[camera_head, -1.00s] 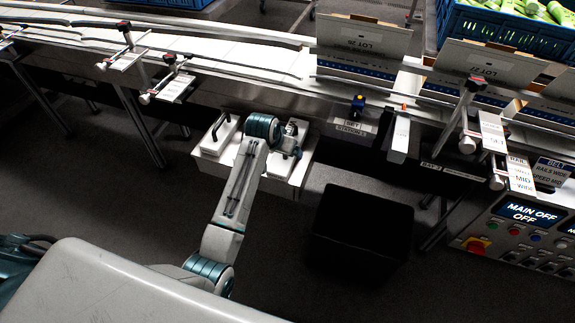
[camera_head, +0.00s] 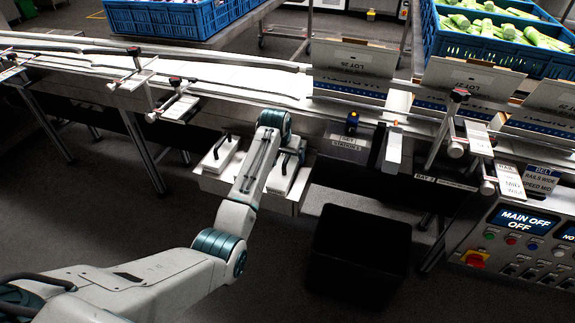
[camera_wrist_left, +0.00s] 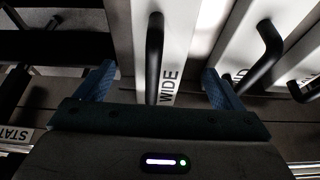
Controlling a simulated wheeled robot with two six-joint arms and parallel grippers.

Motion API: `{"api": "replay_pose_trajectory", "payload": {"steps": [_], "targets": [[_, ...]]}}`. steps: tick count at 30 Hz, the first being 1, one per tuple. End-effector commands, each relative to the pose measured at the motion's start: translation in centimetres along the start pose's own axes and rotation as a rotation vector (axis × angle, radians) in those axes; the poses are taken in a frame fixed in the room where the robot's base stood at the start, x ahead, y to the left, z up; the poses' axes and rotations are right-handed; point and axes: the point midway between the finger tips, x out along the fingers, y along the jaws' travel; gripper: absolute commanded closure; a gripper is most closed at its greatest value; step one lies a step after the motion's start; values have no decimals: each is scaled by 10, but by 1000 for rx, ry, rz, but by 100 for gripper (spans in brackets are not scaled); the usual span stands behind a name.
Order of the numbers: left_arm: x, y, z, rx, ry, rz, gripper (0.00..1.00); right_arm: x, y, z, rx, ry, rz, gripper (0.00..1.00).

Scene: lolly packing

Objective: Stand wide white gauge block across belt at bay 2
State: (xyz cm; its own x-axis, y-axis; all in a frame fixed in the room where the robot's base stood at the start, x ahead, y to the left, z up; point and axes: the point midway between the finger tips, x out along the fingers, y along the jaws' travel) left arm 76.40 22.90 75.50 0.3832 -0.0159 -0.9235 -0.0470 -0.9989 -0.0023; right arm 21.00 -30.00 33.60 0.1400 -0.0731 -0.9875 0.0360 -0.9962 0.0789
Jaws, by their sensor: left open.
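The wide white gauge block (camera_wrist_left: 178,50) has a black bar handle and the word WIDE, and fills the space between the fingers in the left wrist view. In the head view it is the white block at the right end of the holder (camera_head: 283,178), partly covered by my arm. My left gripper (camera_wrist_left: 158,85) is open, with one blue finger on each side of the handle. I cannot tell whether either finger touches it. The belt (camera_head: 235,77) runs behind the holder. A small label (camera_head: 437,182) on the belt frame appears to read BAY 2. My right gripper is out of view.
Other white blocks with black handles stand beside it, one at the holder's left end (camera_head: 219,155). Guide rails and clamps (camera_head: 180,95) line the belt. Upright LOT cards (camera_head: 352,62) stand over it. A black bin (camera_head: 362,245) and control panel (camera_head: 525,235) lie right.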

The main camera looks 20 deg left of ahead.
Motion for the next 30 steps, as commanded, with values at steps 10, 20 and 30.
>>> {"api": "replay_pose_trajectory", "payload": {"steps": [10, 20, 30], "targets": [[43, 0, 1, 0, -1, 0, 11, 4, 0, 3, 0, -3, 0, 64], [46, 0, 1, 0, 0, 0, 21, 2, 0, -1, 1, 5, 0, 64], [44, 0, 0, 0, 3, 0, 83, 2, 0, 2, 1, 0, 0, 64]]}}
